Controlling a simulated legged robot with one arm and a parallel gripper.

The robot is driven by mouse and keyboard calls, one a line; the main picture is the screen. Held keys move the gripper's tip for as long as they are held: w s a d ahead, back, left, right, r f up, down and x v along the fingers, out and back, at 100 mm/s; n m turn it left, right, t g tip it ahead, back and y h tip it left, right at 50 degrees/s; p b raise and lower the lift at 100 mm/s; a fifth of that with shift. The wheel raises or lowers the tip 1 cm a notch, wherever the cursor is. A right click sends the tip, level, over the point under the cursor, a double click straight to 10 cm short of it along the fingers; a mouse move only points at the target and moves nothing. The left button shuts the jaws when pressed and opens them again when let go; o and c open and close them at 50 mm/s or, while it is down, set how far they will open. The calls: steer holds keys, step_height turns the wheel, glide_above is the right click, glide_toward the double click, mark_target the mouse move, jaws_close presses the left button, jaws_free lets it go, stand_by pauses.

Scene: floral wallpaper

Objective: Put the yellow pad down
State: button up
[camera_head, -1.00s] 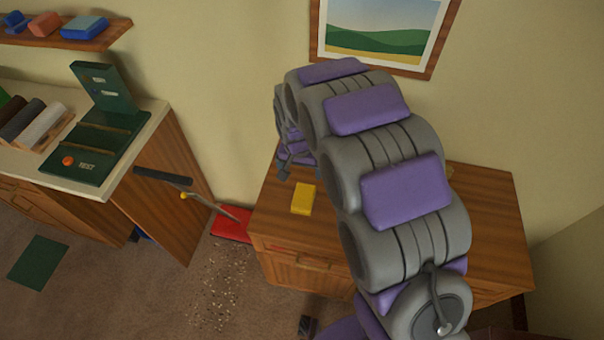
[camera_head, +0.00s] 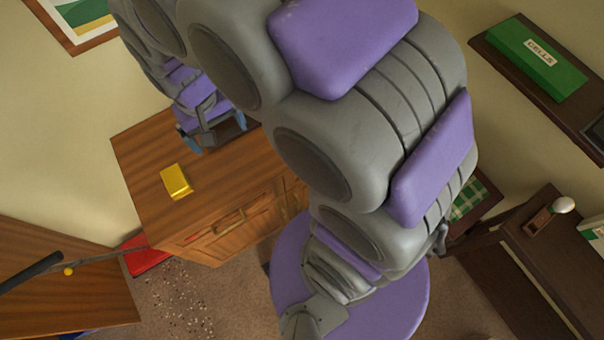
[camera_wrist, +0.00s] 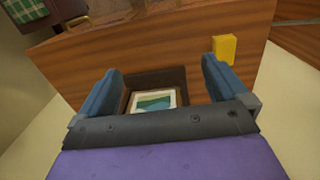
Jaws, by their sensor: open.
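The yellow pad (camera_head: 176,181) lies flat on the wooden cabinet top (camera_head: 150,150), towards its left side in the head view. My gripper (camera_head: 216,134) is over the same cabinet top, to the right of the pad and farther back. In the wrist view my gripper (camera_wrist: 160,75) has its two blue fingers wide apart with nothing held between them. The yellow pad (camera_wrist: 224,48) shows there just outside the right finger, apart from it. My arm hides much of the cabinet's right side in the head view.
A dark recess or tray with a small framed picture (camera_wrist: 154,100) shows between my fingers. A red thing (camera_head: 146,256) lies on the floor left of the cabinet. A dark shelf with a green box (camera_head: 536,58) is at the right. Bare cabinet top surrounds the pad.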

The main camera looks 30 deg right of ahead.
steer(key=s+d+r, duration=0.2)
steer(key=s+d, duration=0.2)
steer(key=s, duration=0.6)
steer(key=s+d+r+g, duration=0.1)
steer(key=s+d, duration=0.3)
steer(key=s, duration=0.6)
steer(key=shift+s+d+r+g+y, duration=0.15)
steer(key=shift+s+r+g+y, duration=0.15)
steer(key=shift+r, duration=0.3)
steer(key=shift+w, duration=0.15)
